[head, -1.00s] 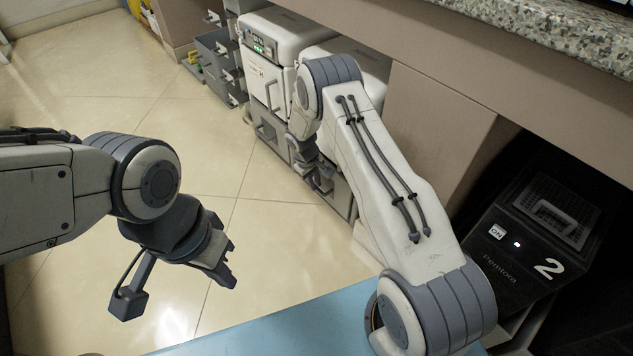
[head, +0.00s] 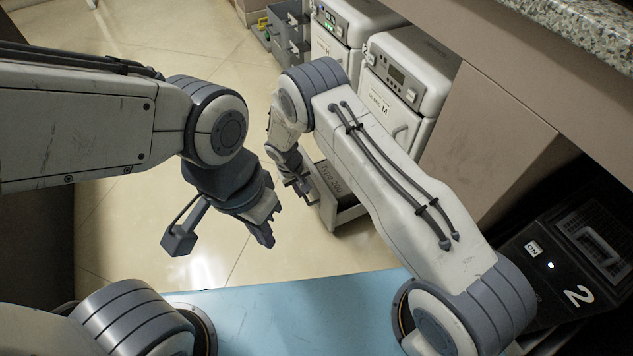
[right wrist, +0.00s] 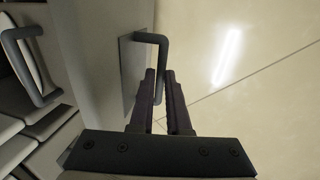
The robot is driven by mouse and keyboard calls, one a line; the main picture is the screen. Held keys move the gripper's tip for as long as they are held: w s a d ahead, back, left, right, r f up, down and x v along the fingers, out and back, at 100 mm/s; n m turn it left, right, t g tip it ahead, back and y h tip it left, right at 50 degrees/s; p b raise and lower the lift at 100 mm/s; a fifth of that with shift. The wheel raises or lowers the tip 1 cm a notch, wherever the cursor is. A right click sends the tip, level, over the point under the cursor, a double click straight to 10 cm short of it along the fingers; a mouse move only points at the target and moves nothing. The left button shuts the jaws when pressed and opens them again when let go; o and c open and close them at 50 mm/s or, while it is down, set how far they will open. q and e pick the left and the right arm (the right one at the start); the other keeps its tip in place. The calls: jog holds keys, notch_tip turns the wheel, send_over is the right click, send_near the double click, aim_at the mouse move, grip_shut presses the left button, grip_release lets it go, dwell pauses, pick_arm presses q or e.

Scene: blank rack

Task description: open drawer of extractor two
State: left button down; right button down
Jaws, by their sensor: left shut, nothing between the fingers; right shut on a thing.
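A grey drawer (head: 333,205) with lettering on it sits low under the nearer white machine (head: 408,75) in the head view. It stands out from the cabinet, which my right arm partly hides. My right gripper (head: 303,190) is at the drawer's front, shut on its handle. In the right wrist view the dark bar handle (right wrist: 158,60) runs between the fingers of the right gripper (right wrist: 162,90). My left gripper (head: 268,226) is shut and empty, in the air left of the drawer.
Another white machine (head: 338,32) stands farther back, with grey drawers (head: 285,35) beyond it. A black device marked 2 (head: 560,265) stands at the right below the counter (head: 570,35). A blue surface (head: 300,315) lies in front. Tiled floor (head: 130,225) is free at the left.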

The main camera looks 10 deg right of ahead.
jog(key=shift+s+a, duration=0.2)
jog(key=shift+a, duration=0.25)
jog(key=shift+s+a, duration=0.2)
jog(key=shift+a, duration=0.25)
jog(key=c, duration=0.9)
grip_release()
jog(key=shift+s+a+r+p, duration=0.1)
jog(key=shift+a+r+p, duration=0.2)
jog(key=shift+r+p, duration=1.05)
jog(key=shift+s+a+r+p, duration=0.1)
jog(key=shift+a+r+p, duration=0.35)
jog(key=shift+r, duration=1.65)
jog(key=shift+s+a+r+p, duration=0.1)
jog(key=shift+a+r+p, duration=0.1)
jog(key=shift+r+p, duration=1.15)
jog(key=shift+r+b, duration=0.35)
